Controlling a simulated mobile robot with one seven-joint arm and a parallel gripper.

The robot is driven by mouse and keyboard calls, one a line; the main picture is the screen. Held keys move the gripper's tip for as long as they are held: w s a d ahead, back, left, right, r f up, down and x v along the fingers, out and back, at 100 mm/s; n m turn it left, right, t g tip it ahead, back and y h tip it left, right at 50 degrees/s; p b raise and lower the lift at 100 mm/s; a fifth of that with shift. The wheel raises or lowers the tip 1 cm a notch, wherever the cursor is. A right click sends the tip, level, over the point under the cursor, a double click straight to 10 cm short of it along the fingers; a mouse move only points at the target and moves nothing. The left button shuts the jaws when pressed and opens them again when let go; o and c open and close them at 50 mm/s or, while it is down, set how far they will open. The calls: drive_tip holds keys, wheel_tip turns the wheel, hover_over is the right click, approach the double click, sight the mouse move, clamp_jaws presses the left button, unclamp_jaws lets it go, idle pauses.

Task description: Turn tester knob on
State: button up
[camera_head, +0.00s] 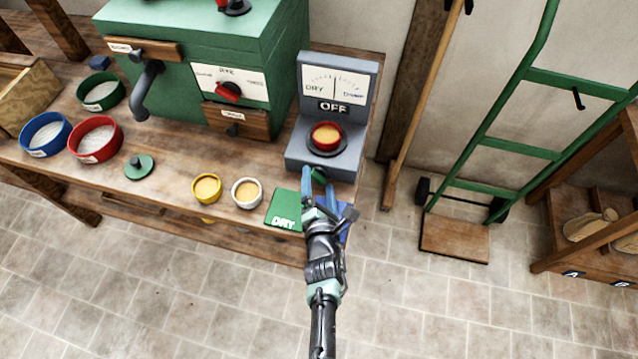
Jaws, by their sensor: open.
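The grey tester (363,110) stands at the right end of the wooden bench. Its dial reads DRY at the left and a partly legible word at the right, and the sign under it reads OFF. A red bowl of tan grain (326,134) sits on its round plate. A small dark green knob (319,174) shows at the tester's front face. My gripper (318,185) is open, with its blue fingers apart just in front of the knob. The fingers partly cover the knob, and I cannot tell whether they touch it.
A green DRY mat (283,211) lies left of my gripper; a blue patch (346,232) is mostly hidden behind it. White (247,192) and yellow (206,189) bowls stand farther left. A green machine (210,62) rises behind. A hand truck (515,150) stands right.

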drive_tip(key=shift+s+d+f, duration=0.1)
drive_tip(key=shift+d+f, duration=0.05)
drive_tip(key=shift+f, duration=0.15)
drive_tip(key=shift+n+g+h+b, duration=0.3)
drive_tip(key=shift+n+h+b, duration=0.15)
drive_tip(key=shift+b, duration=0.7)
drive_tip(key=shift+a+r+n+b, duration=0.15)
drive_tip(key=shift+a+n+b, duration=0.05)
drive_tip(key=shift+n+b, duration=0.15)
